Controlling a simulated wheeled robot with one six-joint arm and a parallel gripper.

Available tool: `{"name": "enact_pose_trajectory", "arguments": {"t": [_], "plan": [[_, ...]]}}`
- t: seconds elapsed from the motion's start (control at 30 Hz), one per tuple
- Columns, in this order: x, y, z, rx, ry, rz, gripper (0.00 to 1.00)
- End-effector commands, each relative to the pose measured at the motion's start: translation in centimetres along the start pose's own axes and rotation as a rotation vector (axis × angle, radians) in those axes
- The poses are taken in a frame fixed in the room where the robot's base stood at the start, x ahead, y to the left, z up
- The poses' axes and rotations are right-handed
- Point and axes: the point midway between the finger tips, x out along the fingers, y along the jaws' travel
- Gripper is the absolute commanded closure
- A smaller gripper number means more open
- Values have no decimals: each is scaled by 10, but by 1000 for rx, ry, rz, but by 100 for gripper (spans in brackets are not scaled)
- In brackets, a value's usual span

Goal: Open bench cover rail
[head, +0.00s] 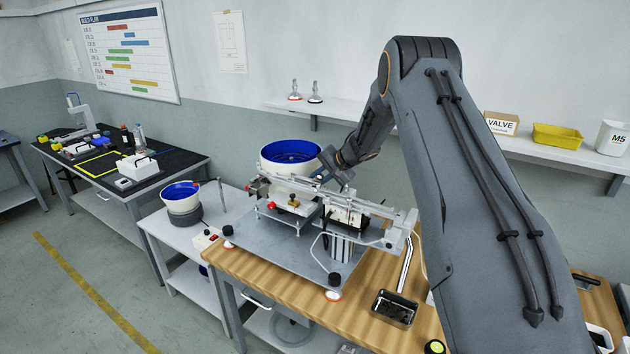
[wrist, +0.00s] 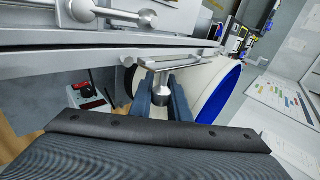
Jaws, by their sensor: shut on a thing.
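The bench cover rail (head: 376,208) is a long metal bar running across the top of the fixture on the wooden bench. In the wrist view, a metal rail (wrist: 110,50) crosses the upper left, with a rounded metal knob (wrist: 161,100) beside it on a thin bracket. My gripper (wrist: 162,96) has its two blue-grey fingers on either side of this knob, shut on it. In the head view, my gripper (head: 336,168) reaches the back side of the fixture, near the blue-lined bowl. The fingertips are small there and partly hidden.
A white bowl feeder with a blue inside (head: 290,158) stands close behind my gripper. A smaller blue bowl (head: 181,196) stands on the side table at left. A metal tray (head: 394,308) lies at the bench front. A wall shelf (head: 560,150) runs behind my arm.

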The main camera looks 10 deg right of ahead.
Motion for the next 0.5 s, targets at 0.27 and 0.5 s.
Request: {"name": "enact_pose_trajectory", "arguments": {"t": [0.27,0.5], "plan": [[2,2,0,38,-37,1,100],[2,2,1,42,-41,1,100]]}}
